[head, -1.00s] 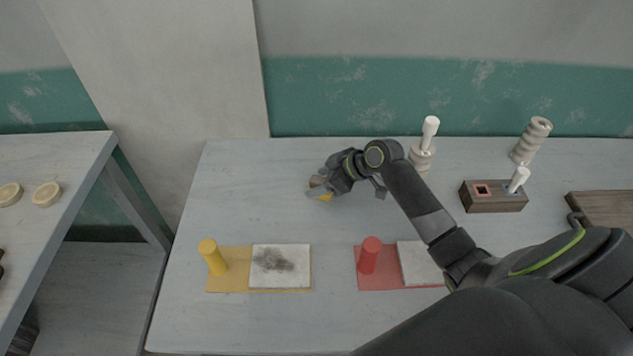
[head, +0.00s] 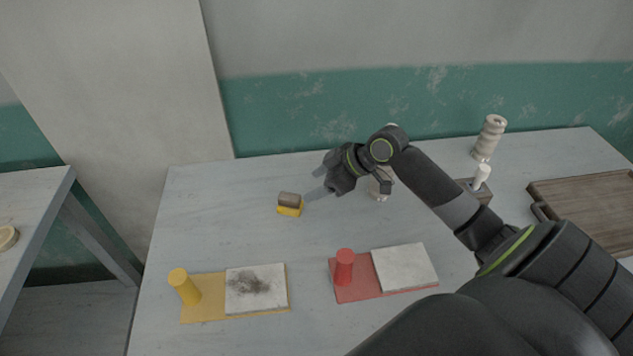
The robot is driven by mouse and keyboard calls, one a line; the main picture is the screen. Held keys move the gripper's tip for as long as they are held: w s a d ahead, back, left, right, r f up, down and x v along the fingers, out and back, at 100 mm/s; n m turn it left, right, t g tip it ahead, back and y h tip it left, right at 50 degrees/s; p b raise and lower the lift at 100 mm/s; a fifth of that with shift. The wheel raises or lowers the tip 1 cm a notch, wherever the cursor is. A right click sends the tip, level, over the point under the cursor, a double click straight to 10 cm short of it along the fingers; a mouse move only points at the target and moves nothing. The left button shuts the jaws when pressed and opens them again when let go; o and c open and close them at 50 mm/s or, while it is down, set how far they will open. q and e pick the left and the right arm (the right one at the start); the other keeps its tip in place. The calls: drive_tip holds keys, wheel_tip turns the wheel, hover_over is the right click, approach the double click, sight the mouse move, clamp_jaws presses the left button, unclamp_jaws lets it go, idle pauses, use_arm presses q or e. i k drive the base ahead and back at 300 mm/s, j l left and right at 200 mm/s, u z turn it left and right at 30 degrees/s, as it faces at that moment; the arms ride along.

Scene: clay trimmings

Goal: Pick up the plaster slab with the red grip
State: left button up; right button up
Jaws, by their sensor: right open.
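The plaster slab with the red grip lies on the table right of centre: a red board with an upright red grip (head: 344,267) at its left and a pale, clean slab (head: 405,267) on its right. A similar yellow board with a yellow grip (head: 186,288) and a dark-smudged slab (head: 255,290) lies to its left. My right gripper (head: 318,184) is open and empty behind the red grip, beside a small brown and yellow block (head: 290,204). My left gripper is not in view.
A wooden holder (head: 475,190) with a white-handled tool (head: 481,176) and a ribbed pale post (head: 489,138) stand at the back right. A wooden tray (head: 590,205) lies far right. A second table (head: 40,190) is at left, across a gap.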

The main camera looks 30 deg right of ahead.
sight(407, 268)
drive_tip(key=k+j, duration=1.2)
drive_tip(key=k, duration=0.05)
